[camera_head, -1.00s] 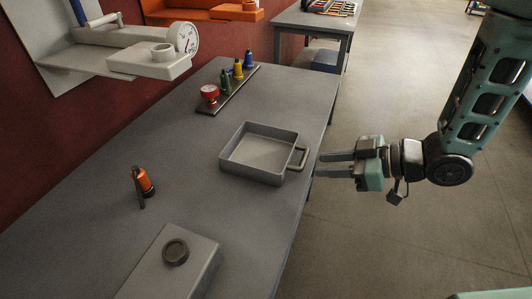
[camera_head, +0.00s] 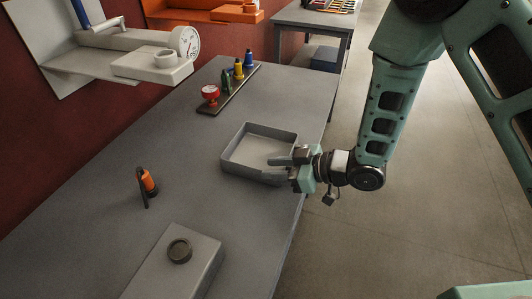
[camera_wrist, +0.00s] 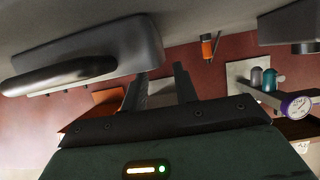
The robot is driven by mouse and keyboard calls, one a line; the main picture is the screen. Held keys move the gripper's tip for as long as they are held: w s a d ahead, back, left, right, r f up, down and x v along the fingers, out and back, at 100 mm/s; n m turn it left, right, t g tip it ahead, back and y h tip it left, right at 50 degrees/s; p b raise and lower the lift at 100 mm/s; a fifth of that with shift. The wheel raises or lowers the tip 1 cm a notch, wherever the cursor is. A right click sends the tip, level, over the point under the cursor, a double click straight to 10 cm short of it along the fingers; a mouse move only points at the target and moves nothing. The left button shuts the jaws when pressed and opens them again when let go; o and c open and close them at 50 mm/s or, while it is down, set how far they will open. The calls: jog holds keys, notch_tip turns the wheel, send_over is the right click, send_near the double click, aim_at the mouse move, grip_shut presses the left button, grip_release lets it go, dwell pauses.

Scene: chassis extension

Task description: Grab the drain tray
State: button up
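The drain tray (camera_head: 237,172) is a grey, open, square tray lying on the workbench near its right edge. My gripper (camera_head: 280,161) is at the tray's right side, its fingers reaching over that side in the head view. The gripper hides the tray's handle there. In the wrist view the tray (camera_wrist: 125,45) fills the upper left, and its dark rounded handle (camera_wrist: 60,75) lies left of my fingers. The fingers (camera_wrist: 160,88) stand apart with a gap between them. The handle does not show between them, and I cannot tell whether a finger touches the tray.
The grey workbench (camera_head: 130,130) is bare around the tray. An orange bottle-like object (camera_head: 148,183) stands at left, and a grey block (camera_head: 190,265) with a round knob lies in front. A rack (camera_head: 235,92) of coloured items is behind. A gauge fixture (camera_head: 150,62) is on the red wall.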

jog(key=p+x, duration=0.1)
jog(key=x, duration=0.3)
jog(key=shift+a+f, duration=0.1)
jog(key=shift+a, duration=0.15)
jog(key=shift+c, duration=0.3)
grip_shut()
